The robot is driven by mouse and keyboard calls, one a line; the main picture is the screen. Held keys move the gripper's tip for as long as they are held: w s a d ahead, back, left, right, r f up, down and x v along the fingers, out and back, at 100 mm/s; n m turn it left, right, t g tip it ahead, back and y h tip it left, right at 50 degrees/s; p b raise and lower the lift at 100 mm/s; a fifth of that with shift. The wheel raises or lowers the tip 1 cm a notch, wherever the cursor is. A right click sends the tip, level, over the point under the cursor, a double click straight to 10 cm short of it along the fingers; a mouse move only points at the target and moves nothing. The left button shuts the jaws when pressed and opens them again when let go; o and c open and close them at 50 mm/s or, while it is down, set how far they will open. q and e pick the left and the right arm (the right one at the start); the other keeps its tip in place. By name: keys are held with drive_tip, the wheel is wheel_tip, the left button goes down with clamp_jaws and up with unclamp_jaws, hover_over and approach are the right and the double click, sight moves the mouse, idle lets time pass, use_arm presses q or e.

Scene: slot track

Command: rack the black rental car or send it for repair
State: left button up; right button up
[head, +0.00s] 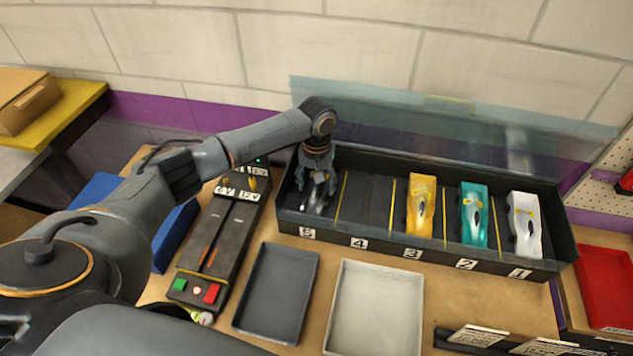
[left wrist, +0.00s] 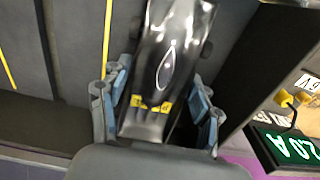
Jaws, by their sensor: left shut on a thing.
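The black car (head: 315,200) is in bay 5, the leftmost bay of the dark rack (head: 400,250). It is dark and glossy with yellow marks, and it fills the middle of the left wrist view (left wrist: 168,60). My left gripper (head: 318,178) is shut on the car, with blue-grey fingers (left wrist: 158,100) along both its sides. The arm hides part of the car in the head view. I cannot tell whether the car rests on the bay floor. My right gripper is not in view.
Bay 4 is empty. A yellow car (head: 420,205), a teal car (head: 474,213) and a white car (head: 524,224) stand in bays 3, 2 and 1. The test track (head: 225,235), a dark tray (head: 277,290) and a white tray (head: 375,305) are empty. A display (left wrist: 290,150) reads 2.0 A.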

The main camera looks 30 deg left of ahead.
use_arm(q)
drive_tip(key=o, duration=1.5)
drive_tip(key=shift+r, duration=0.1)
drive_tip(key=shift+r, duration=4.9)
drive_tip(key=shift+f, duration=0.1)
